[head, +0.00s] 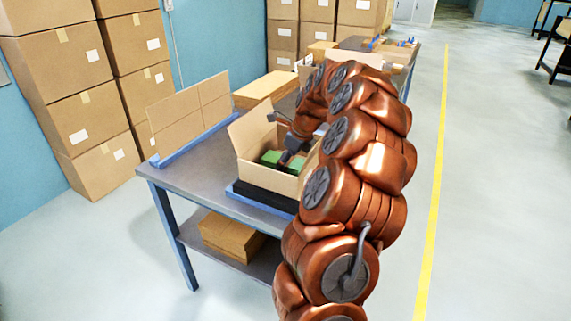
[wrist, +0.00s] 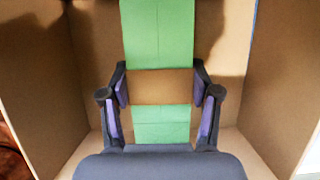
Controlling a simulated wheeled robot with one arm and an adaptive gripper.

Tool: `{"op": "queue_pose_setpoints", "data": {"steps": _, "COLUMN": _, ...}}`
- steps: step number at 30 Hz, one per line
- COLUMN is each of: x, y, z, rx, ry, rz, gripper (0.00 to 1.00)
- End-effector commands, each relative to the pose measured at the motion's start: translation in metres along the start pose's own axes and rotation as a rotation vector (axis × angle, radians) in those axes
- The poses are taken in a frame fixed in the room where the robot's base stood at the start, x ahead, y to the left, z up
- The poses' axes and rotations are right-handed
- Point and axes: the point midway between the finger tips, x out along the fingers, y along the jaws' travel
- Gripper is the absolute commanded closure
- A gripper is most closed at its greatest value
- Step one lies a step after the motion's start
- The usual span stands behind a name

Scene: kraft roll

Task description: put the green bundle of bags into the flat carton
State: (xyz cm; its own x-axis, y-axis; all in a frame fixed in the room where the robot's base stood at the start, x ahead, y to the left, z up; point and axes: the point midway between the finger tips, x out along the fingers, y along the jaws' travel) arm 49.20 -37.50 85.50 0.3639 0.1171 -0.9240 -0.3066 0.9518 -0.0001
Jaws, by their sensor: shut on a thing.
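The green bundle of bags (head: 270,158) with a brown paper band shows inside an open carton (head: 264,179) on the workbench. In the wrist view the bundle (wrist: 158,35) lies lengthwise, with green above and below the band. My gripper (head: 286,160) reaches down into the carton. In the wrist view my gripper (wrist: 161,88) has one finger on each side of the bundle at the band and is shut on it. The carton's walls (wrist: 35,75) rise on both sides. I cannot tell whether the bundle touches the carton floor.
The workbench (head: 190,178) carries the carton on a dark, blue-edged base. An upright cardboard panel (head: 190,112) stands at the left, and a closed carton (head: 264,88) lies behind. Stacked boxes (head: 55,60) stand along the wall. A flat box (head: 228,236) lies on the lower shelf.

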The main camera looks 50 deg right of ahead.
Motion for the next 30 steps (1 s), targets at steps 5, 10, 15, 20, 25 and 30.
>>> {"op": "queue_pose_setpoints", "data": {"steps": 5, "x": 0.0083, "y": -0.0001, "z": -0.0033, "rx": 0.000, "ry": -0.002, "rz": -0.001, "gripper": 0.79}}
{"op": "queue_pose_setpoints", "data": {"steps": 10, "x": 0.0083, "y": -0.0001, "z": -0.0033, "rx": 0.000, "ry": -0.001, "rz": -0.001, "gripper": 0.79}}
{"op": "queue_pose_setpoints", "data": {"steps": 15, "x": 0.0105, "y": -0.0001, "z": -0.0041, "rx": 0.000, "ry": -0.001, "rz": -0.001, "gripper": 0.33}}
{"op": "queue_pose_setpoints", "data": {"steps": 20, "x": 0.0105, "y": 0.0000, "z": -0.0041, "rx": 0.000, "ry": -0.001, "rz": -0.001, "gripper": 0.16}}
{"op": "queue_pose_setpoints", "data": {"steps": 25, "x": 0.0105, "y": 0.0001, "z": -0.0041, "rx": 0.000, "ry": -0.001, "rz": -0.001, "gripper": 0.13}}
{"op": "queue_pose_setpoints", "data": {"steps": 30, "x": 0.0101, "y": 0.0001, "z": -0.0039, "rx": -0.001, "ry": -0.001, "rz": -0.001, "gripper": 0.13}}
